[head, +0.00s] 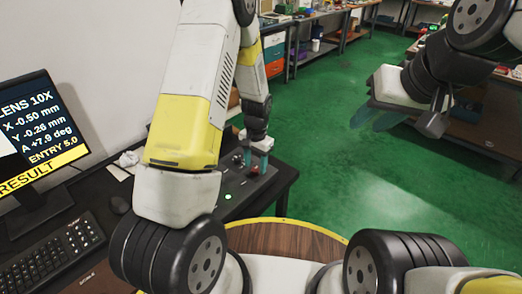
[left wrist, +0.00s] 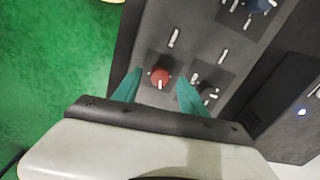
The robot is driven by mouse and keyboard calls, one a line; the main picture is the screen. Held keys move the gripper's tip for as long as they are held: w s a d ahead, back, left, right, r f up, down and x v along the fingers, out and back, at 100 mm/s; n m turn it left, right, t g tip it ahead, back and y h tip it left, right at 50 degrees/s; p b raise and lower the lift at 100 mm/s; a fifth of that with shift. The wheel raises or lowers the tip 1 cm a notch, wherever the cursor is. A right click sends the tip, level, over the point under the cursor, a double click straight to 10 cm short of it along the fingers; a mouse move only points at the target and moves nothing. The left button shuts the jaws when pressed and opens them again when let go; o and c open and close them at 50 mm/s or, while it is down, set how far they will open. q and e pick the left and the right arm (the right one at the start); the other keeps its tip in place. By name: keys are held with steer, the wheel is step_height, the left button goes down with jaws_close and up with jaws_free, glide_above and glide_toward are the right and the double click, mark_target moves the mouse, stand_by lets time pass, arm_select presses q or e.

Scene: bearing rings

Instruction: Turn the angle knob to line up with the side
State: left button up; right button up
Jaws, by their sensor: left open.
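The control panel (left wrist: 190,50) lies on the desk; in the head view (head: 248,186) its upper part is partly covered by my left arm. In the left wrist view a red knob (left wrist: 160,77) with a white pointer mark sits between the two teal fingertips of my left gripper (left wrist: 160,82). The fingers are open, with a gap on each side of the knob. A black knob (left wrist: 207,91) is just right of the right finger, and a blue knob (left wrist: 259,5) is at the top edge. No readable label shows which is the angle knob. My right gripper (head: 376,116) hangs open and empty at upper right.
The monitor (head: 35,142) reads X -0.50 mm, Y -0.26 mm, A +7.9 deg. A round wooden table (head: 285,238) is in front. Green floor (head: 320,130) is clear beyond it.

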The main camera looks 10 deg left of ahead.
arm_select(q)
steer(key=shift+f, duration=0.85)
jaws_close()
steer(key=n, duration=0.4)
steer(key=shift+n, duration=2.1)
